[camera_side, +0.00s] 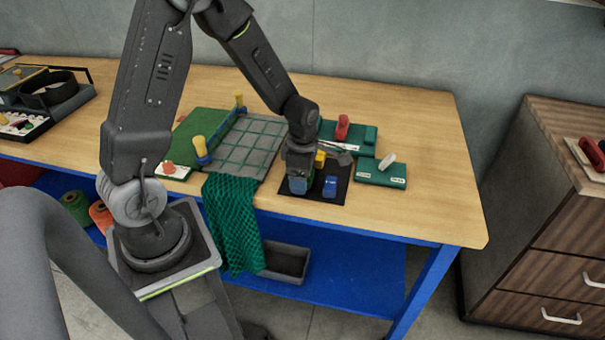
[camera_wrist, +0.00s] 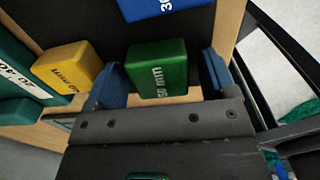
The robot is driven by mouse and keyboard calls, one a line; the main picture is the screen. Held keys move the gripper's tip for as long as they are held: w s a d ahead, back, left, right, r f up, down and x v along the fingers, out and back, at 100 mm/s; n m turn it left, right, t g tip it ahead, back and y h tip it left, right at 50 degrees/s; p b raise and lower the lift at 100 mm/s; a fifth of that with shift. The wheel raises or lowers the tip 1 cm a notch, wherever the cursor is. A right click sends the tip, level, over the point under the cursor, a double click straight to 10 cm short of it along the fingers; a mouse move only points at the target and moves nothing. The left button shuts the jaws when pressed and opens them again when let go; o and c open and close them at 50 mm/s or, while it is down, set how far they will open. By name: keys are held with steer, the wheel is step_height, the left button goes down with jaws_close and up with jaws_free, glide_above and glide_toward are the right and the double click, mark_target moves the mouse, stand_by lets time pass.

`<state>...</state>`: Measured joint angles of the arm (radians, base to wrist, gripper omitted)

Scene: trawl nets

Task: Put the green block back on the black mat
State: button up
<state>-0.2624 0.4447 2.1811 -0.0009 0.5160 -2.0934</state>
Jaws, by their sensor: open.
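The green block (camera_wrist: 158,68), marked "50 mm", sits between the two blue fingers of my gripper (camera_wrist: 162,82) in the wrist view. The fingers are apart, with a gap visible on at least one side of the block. In the side view my gripper (camera_side: 298,187) is low over the left part of the black mat (camera_side: 322,197) and hides the green block. In the wrist view the mat (camera_wrist: 100,22) lies beyond the block, with bare wood near the block's lower end. I cannot tell whether the block rests fully on the mat.
A blue block (camera_side: 330,186) and a yellow block (camera_side: 320,158) are near my gripper on the mat. Green holders (camera_side: 380,180) stand right of and behind it. A grey gridded board (camera_side: 250,140) and green net (camera_side: 232,215) lie left. The table's right end is clear.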

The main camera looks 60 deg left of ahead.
steer(key=shift+r, duration=0.1)
step_height(320, 180, up, 11)
steer(key=s+d+r+m+t, duration=0.2)
steer(key=s+d+r+m, duration=0.2)
steer(key=m, duration=0.9)
steer(key=s+d+r+m+t, duration=0.3)
steer(key=s+d+r+m, duration=0.2)
steer(key=m, duration=0.9)
steer(key=shift+s+r+t, duration=0.3)
steer(key=shift+s+r, duration=1.2)
steer(key=shift+s, duration=1.15)
steer(key=shift+d, duration=0.1)
